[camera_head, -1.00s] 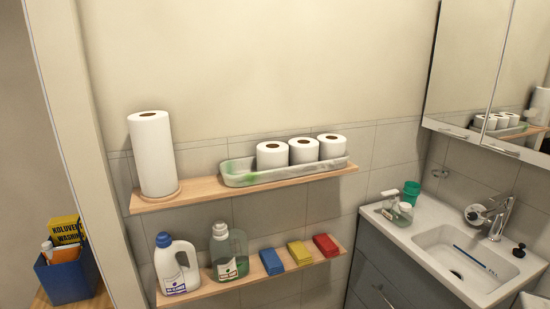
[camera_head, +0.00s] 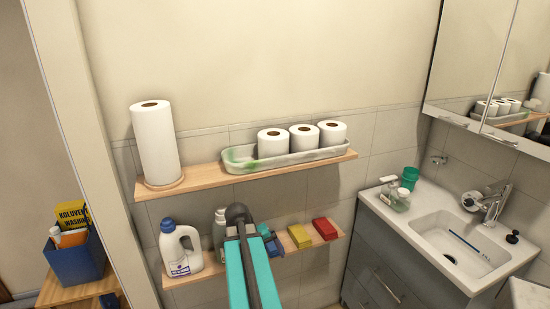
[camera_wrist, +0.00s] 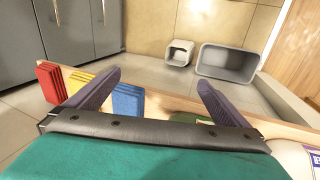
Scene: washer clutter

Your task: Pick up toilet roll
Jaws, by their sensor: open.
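Three white toilet rolls, the left roll (camera_head: 273,143), the middle roll (camera_head: 304,139) and the right roll (camera_head: 332,134), stand upright in a pale green-white tray (camera_head: 290,161) on the upper shelf. My gripper (camera_wrist: 158,90) is open, with two dark fingers spread apart and nothing between them. In the head view my teal arm rises from below in front of the lower shelf (camera_head: 205,274). Its dark end is below the tray and apart from the rolls. The fingers are hard to make out there. The wrist view shows no toilet roll.
A paper towel roll (camera_head: 155,143) stands left on the upper shelf (camera_head: 199,178). The lower shelf holds a white detergent bottle (camera_head: 180,250), a yellow sponge (camera_head: 299,236) and a red sponge (camera_head: 325,229). A blue sponge (camera_wrist: 127,101) is near my fingers. A sink (camera_head: 465,240) stands right.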

